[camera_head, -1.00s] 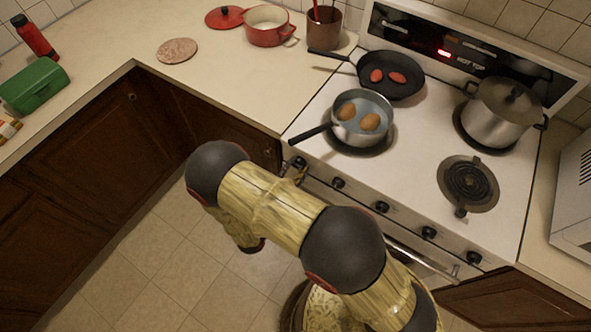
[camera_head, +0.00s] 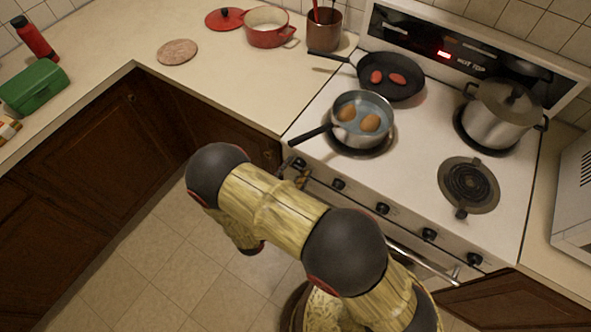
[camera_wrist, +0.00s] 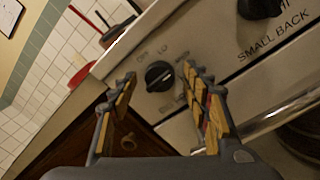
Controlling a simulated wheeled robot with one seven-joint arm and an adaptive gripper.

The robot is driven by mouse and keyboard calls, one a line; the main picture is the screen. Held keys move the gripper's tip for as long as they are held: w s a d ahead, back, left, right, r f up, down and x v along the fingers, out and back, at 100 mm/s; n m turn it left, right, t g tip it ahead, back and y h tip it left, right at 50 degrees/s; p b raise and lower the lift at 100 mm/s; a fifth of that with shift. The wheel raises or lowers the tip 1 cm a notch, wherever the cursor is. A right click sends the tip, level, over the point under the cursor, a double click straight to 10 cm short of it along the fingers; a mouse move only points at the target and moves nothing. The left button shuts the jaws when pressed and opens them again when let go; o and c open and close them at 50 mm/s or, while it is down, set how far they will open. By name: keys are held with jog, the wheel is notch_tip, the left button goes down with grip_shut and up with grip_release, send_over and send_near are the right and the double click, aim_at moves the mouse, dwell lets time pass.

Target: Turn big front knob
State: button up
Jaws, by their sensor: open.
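A black round knob (camera_wrist: 158,76) with a pale pointer line shows in the wrist view on the white stove front panel. Lettering above it reads like "OFF" and "LO"; the label below it is partly hidden by a finger. My gripper (camera_wrist: 159,80) is open, with one finger at each side of the knob in that view. I cannot tell whether the fingers touch it. In the head view the leftmost knob (camera_head: 298,163) is at the stove's left front corner, with my gripper's fingers (camera_head: 300,177) close by and mostly hidden behind my arm.
A second knob (camera_wrist: 262,7) labelled "SMALL BACK" sits to the right. Several knobs line the stove front above the oven handle (camera_head: 420,262). A saucepan with eggs (camera_head: 362,118) has its handle over the left front edge. A skillet (camera_head: 392,75) and a lidded pot (camera_head: 497,112) stand behind.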

jog(key=v, duration=1.2)
jog(key=shift+f, duration=0.1)
